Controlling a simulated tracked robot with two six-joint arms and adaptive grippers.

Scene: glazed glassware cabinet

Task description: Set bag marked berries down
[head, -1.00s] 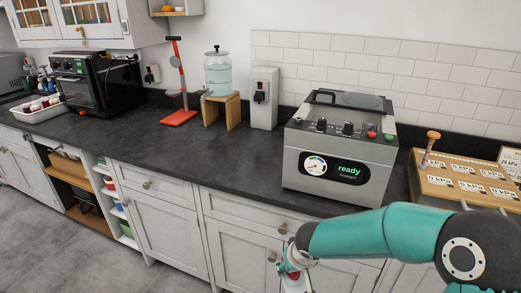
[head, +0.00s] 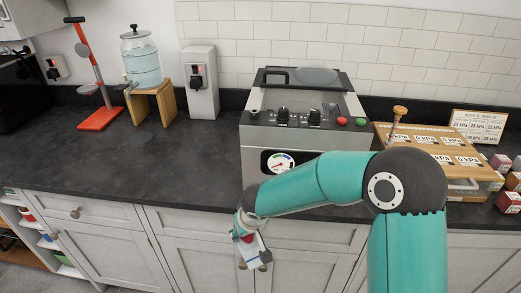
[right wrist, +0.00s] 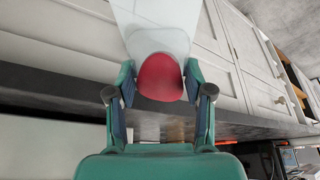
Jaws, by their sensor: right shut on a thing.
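My right gripper (head: 250,238) hangs low in front of the counter's drawers and doors in the head view. It is shut on a pale, see-through bag (right wrist: 152,20) with a red patch (right wrist: 160,78) between the fingers. In the head view the bag (head: 252,254) shows small and pale with a little red, in front of the cabinet front and below the counter top. No marking on it can be read. The right wrist view shows the fingers (right wrist: 160,82) on both sides of the red part. My left gripper is out of view.
A steel machine with a gauge (head: 280,162) stands on the dark counter (head: 190,170), partly behind my right arm. Right of it are a wooden rack (head: 425,145), a sign (head: 478,126) and small boxes (head: 507,203). A water dispenser (head: 141,60) stands left.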

